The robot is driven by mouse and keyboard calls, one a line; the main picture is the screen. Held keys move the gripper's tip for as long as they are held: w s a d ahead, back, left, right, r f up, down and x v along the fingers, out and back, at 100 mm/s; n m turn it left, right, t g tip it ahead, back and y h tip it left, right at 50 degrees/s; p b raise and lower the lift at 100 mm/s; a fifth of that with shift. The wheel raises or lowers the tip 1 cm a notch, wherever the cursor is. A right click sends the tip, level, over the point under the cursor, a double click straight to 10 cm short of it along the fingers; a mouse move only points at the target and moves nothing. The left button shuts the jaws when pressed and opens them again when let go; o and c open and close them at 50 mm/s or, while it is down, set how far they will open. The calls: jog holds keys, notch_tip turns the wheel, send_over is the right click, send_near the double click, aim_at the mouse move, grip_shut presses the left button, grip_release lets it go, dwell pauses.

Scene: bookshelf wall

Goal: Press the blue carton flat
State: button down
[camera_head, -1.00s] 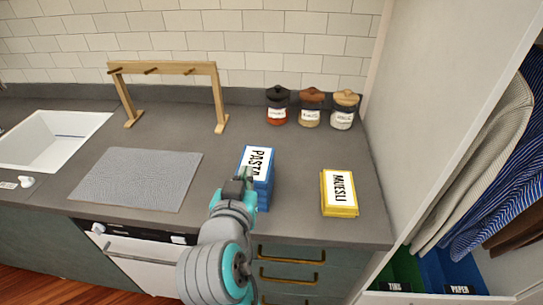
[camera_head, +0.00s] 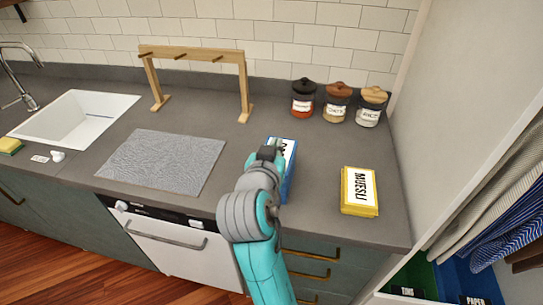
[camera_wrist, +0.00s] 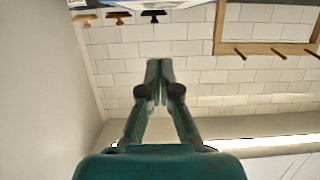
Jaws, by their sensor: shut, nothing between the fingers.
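The blue carton (camera_head: 290,172) stands on the grey counter in the head view, with a white label on top that my arm mostly covers. At the first glance its PASTA lettering is hidden now. My gripper (camera_head: 270,151) is shut and empty, over or in front of the carton's top; I cannot tell whether it touches. In the wrist view the shut fingers (camera_wrist: 160,68) point at the tiled wall, and a blue and white edge, probably the carton, shows along the top border.
A low yellow MUESLI carton (camera_head: 359,190) lies to the right. Three jars (camera_head: 337,101) stand behind, beside the side wall. A wooden rack (camera_head: 195,55), a grey mat (camera_head: 165,162) and a sink (camera_head: 78,118) are to the left. The counter between the cartons is clear.

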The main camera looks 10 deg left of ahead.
jog(key=w, duration=0.1)
jog(key=w+f, duration=0.1)
jog(key=shift+w+f, duration=0.2)
jog(key=shift+w, duration=0.1)
notch_tip(320, 180, down, 2)
jog(key=shift+s+f, duration=0.1)
jog(key=shift+f, duration=0.5)
jog(key=shift+f, duration=0.1)
